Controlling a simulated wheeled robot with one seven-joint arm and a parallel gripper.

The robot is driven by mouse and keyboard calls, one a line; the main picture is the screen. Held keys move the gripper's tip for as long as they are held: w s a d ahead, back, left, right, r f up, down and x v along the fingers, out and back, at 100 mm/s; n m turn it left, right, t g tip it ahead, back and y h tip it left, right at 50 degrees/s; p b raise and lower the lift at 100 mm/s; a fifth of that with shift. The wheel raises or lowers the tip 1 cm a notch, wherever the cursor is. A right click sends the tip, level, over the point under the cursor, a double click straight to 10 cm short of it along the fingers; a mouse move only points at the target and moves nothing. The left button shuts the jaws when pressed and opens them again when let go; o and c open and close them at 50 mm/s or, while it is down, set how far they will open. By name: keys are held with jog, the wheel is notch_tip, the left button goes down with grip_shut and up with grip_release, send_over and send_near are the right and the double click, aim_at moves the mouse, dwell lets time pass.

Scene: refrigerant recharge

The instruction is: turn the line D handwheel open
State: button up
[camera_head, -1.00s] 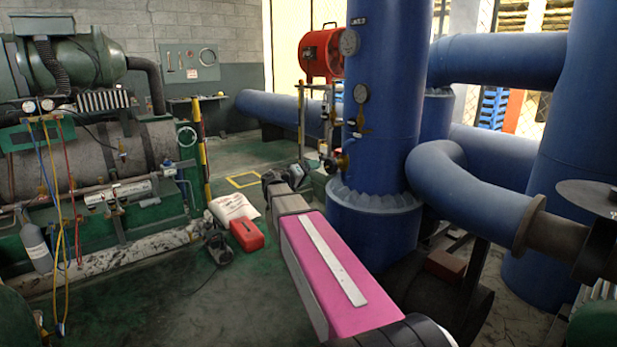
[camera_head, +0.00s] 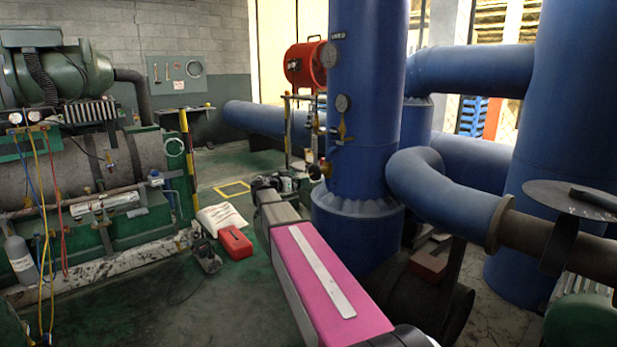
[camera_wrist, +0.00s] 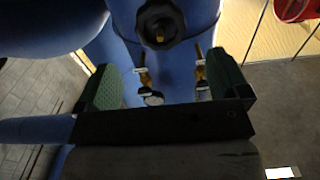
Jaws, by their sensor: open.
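A black lobed handwheel (camera_wrist: 160,22) with a yellow centre shows at the top of the wrist view, in front of blue pipework. I cannot read a line letter on it. My gripper (camera_wrist: 164,62) is open and empty, its green-padded fingers spread left and right. The handwheel appears between and beyond the fingertips, apart from them. In the head view, a small valve (camera_head: 318,171) with a dark round wheel sits on the left side of the blue column (camera_head: 362,120); I cannot tell whether it is the same wheel. My gripper's jaws are not clear there.
A blue bent pipe (camera_head: 425,175) and a dark disc (camera_head: 570,198) stand right.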

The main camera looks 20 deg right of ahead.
aim_at(313, 174)
jog(key=x, duration=0.6)
jog(key=shift+w+d, duration=0.1)
jog(key=shift+d, duration=0.35)
jog(key=shift+c, duration=0.6)
jog(key=c, duration=0.8)
jog(key=shift+n, duration=2)
jog(key=shift+n, duration=0.3)
jog(key=n, duration=0.3)
jog(key=shift+a, duration=0.1)
jog(key=shift+n, duration=0.3)
